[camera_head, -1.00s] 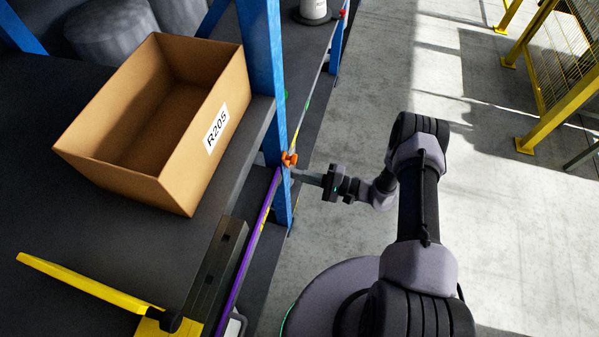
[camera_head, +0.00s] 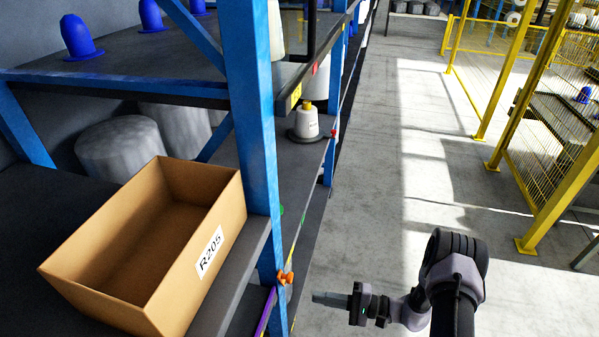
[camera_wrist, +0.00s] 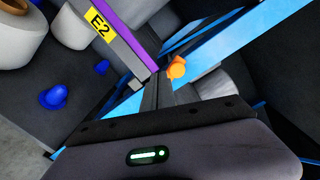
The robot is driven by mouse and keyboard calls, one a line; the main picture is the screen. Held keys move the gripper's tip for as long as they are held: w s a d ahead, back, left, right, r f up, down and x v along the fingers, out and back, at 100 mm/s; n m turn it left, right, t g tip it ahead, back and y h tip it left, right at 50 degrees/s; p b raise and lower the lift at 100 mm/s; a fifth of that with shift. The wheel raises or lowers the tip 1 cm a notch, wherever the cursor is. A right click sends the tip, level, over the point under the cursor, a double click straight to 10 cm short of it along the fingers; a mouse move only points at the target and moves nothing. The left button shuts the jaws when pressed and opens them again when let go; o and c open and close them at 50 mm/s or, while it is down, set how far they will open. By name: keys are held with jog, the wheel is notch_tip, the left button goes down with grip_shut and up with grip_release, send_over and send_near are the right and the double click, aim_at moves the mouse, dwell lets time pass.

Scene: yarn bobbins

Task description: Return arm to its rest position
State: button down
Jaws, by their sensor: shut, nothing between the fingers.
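My gripper (camera_head: 318,298) is at the lower middle of the head view, at the end of my folded arm. It points left toward the blue shelf post (camera_head: 256,150). Its fingers are shut with nothing between them. In the wrist view the closed fingers (camera_wrist: 158,92) point toward an orange knob (camera_wrist: 177,68) on the rack. The same orange knob (camera_head: 285,278) shows in the head view just left of the fingertips. I cannot tell how wide the gap is.
An open, empty-looking cardboard box (camera_head: 211,252) labelled R205 sits on the shelf at left. Blue bobbins (camera_head: 80,38) stand on the upper shelf, and a white bobbin (camera_head: 307,120) stands farther along. The floor (camera_head: 380,200) is clear right of the rack. Yellow fencing (camera_head: 550,195) stands at far right.

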jog(key=s+a+r+n+g+h, duration=0.2)
jog(key=r+g+h, duration=0.1)
jog(key=r, duration=0.8)
jog(key=s+a+r+n+g+h, duration=0.2)
jog(key=r+n+g+h, duration=0.15)
jog(key=r, duration=0.85)
jog(key=s+d+r+m+t+h, duration=0.1)
jog(key=s+d+r+t+h, duration=0.2)
jog(key=s+r+t+h, duration=0.4)
jog(key=s+r+h, duration=0.1)
jog(key=s+r, duration=0.6)
jog(key=shift+s+d, duration=0.2)
jog(key=shift+s, duration=0.2)
jog(key=shift+m+h, duration=0.25)
